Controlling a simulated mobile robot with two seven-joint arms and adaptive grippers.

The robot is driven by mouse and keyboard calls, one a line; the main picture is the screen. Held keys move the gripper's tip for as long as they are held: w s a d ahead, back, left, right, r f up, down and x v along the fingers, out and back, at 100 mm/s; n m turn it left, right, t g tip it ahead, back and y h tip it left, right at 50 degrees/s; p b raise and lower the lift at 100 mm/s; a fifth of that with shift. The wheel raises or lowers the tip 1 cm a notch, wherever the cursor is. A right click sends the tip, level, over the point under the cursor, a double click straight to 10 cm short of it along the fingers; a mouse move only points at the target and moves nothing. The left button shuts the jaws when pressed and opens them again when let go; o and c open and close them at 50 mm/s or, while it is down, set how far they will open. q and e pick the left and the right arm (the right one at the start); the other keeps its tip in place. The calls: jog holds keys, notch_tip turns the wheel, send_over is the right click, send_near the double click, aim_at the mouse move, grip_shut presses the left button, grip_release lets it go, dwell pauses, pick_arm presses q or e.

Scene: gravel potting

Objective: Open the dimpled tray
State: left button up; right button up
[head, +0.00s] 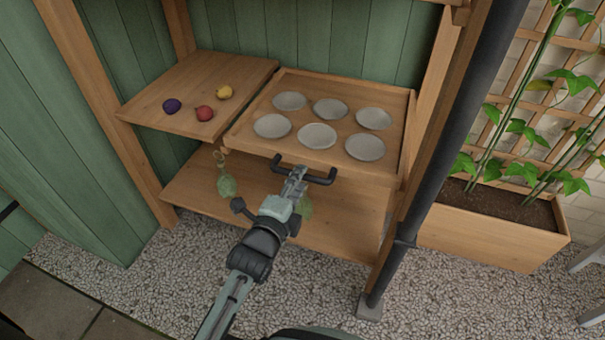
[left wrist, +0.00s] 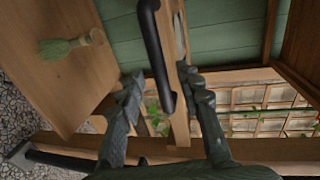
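The dimpled tray (head: 338,94) is a wooden board with several round pale dimples, at the right of the raised shelf in the head view. Its front edge looks about level with the front edge of the shelf beside it. A black bar handle (head: 321,181) is fixed to its front. My left gripper (head: 297,175) is at the middle of this handle. In the left wrist view its two fingers (left wrist: 160,82) are apart, with the handle (left wrist: 156,45) between them; a gap shows, and I cannot tell whether either finger touches it. My right gripper is not in view.
A side shelf (head: 160,97) holds purple (head: 171,106), red (head: 205,113) and yellow (head: 225,92) balls. A green brush (head: 227,184) is at the lower shelf (head: 345,222). A dark pipe (head: 435,150) and a planter (head: 490,230) stand right. Gravel lies in front.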

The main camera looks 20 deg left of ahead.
pick_arm(q)
jog(key=shift+x, duration=1.4)
grip_shut()
